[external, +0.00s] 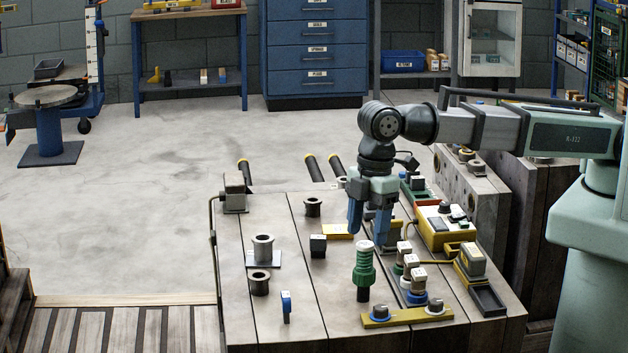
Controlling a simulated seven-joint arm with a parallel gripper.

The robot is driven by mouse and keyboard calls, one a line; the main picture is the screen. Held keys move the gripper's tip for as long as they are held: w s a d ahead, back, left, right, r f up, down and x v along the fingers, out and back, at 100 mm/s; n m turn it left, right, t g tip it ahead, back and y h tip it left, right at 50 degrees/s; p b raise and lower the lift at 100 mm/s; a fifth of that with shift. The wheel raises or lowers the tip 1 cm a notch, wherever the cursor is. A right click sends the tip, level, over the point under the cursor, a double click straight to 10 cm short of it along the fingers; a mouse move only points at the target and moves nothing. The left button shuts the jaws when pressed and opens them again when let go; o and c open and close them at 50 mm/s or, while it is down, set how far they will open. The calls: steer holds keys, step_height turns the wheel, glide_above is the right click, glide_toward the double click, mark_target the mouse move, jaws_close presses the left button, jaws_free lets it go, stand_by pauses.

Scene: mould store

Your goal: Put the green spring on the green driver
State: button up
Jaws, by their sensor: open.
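A green ribbed, coil-like piece (364,268) stands upright on the bench. It has a white cap and a dark lower end; I take it as the green spring, but cannot tell whether it sits around another part. My gripper (368,224) points down with its blue fingers apart and nothing visible between them. In the external view its fingertips are just above the white cap, apart from it. Several white-topped pieces (418,275) with coloured lower parts stand to the right. One at their back (402,258) shows green and may be the green driver; I cannot tell for sure.
A metal flanged bush (263,248), dark cups and a small blue piece (286,306) stand to the left. A yellow box (446,231) and a dark tray (487,300) are at right. The left front bench is fairly clear.

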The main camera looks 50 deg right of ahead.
mark_target(370, 242)
step_height(370, 242, up, 6)
steer(key=shift+d+r, duration=0.15)
steer(key=shift+d, duration=0.25)
stand_by(0.3)
